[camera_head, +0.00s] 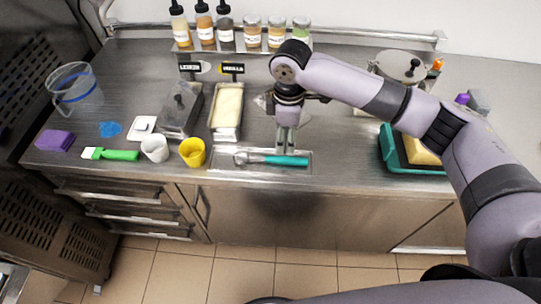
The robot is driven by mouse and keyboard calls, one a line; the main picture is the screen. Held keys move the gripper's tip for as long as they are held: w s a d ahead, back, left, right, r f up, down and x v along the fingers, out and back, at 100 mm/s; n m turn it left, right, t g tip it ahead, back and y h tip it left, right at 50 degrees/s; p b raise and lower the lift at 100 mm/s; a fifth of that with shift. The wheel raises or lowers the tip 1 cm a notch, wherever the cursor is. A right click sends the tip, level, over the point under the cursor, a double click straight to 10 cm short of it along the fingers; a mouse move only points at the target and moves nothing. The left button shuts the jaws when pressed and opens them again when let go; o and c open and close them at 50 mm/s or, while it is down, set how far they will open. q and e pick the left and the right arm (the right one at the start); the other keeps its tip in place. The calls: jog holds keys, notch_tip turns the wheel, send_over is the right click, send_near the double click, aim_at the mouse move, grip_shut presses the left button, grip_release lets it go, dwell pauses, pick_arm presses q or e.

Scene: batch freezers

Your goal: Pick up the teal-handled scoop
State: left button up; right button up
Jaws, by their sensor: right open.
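The teal-handled scoop (285,160) lies in a shallow metal tray (222,168) near the counter's front edge. Its metal head points left and its teal handle points right. My right gripper (286,145) points down right above the scoop, its fingertips near the handle. The gripper is open; I cannot tell whether its fingers touch the handle. My left gripper does not show.
A pan of cream-coloured contents (227,108) sits behind. A teal tray (388,158) lies to the right. Bottles and jars line the back shelf.

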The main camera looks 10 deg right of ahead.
aim_at(283, 158)
notch_tip(283, 158, down, 3)
jog(key=shift+f, duration=0.2)
jog(key=shift+a+f+p, duration=0.1)
jog(key=shift+f+p, duration=0.45)
jog(key=shift+p, duration=0.1)
notch_tip(283, 158, down, 4)
jog(key=shift+w+a+r+p, duration=0.1)
jog(key=shift+r+p, duration=0.1)
jog(key=shift+p, duration=0.5)
jog(key=shift+f, duration=0.4)
jog(key=shift+c, duration=0.2)
grip_shut()
